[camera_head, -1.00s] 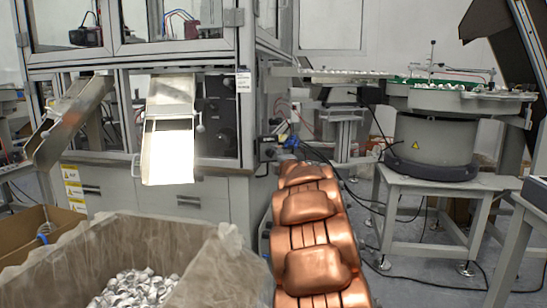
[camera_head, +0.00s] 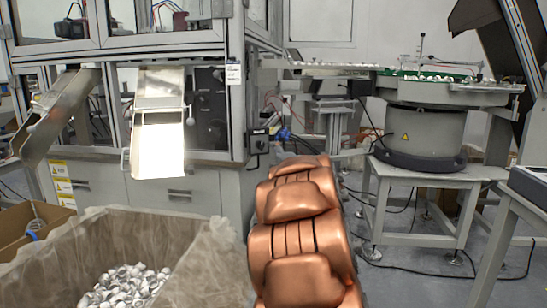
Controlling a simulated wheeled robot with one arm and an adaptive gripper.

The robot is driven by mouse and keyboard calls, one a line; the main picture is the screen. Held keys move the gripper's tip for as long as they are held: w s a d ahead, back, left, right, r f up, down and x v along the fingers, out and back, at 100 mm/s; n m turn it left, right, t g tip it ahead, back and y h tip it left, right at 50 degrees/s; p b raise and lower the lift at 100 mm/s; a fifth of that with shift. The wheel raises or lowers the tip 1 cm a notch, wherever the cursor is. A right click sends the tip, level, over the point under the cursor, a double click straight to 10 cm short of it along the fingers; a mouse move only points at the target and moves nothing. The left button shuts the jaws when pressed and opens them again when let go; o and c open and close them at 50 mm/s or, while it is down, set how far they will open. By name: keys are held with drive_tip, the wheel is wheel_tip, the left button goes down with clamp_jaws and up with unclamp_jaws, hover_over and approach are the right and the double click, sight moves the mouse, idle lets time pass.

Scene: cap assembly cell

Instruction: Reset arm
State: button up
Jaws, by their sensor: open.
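My copper-coloured segmented arm (camera_head: 300,225) rises from the bottom edge, right of the middle, and points away toward the machine. Its far end appears in front of the gap between the machine cabinet and the bowl feeder. My gripper does not show, so its fingers and anything between them cannot be seen.
A lined bin (camera_head: 190,262) holding silvery caps (camera_head: 125,287) stands at lower left, with a cardboard box (camera_head: 22,222) beside it. Two metal chutes (camera_head: 158,140) (camera_head: 52,118) slope from the machine cabinet (camera_head: 205,190). A bowl feeder (camera_head: 425,135) sits on a stand at right. Grey floor shows between.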

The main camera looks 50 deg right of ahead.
drive_tip(key=shift+r, duration=0.1)
drive_tip(key=s+a+r+m+g+h+p, duration=0.1)
drive_tip(key=s+a+r+m+g+p, duration=0.5)
drive_tip(key=a+r+m+p, duration=0.7)
drive_tip(key=s+a+r+g+y+p, duration=0.2)
drive_tip(key=s+a+g+y+p, duration=0.2)
drive_tip(key=s+a+p, duration=1)
drive_tip(key=s+a+r+g+y+p, duration=0.2)
drive_tip(key=s+a+g+y+p, duration=0.2)
drive_tip(key=s+a+g+p, duration=0.4)
drive_tip(key=s+a+p, duration=0.6)
drive_tip(key=s+a, duration=0.4)
drive_tip(key=a, duration=0.2)
drive_tip(key=shift+s+r+y, duration=0.15)
drive_tip(key=shift+y, duration=0.15)
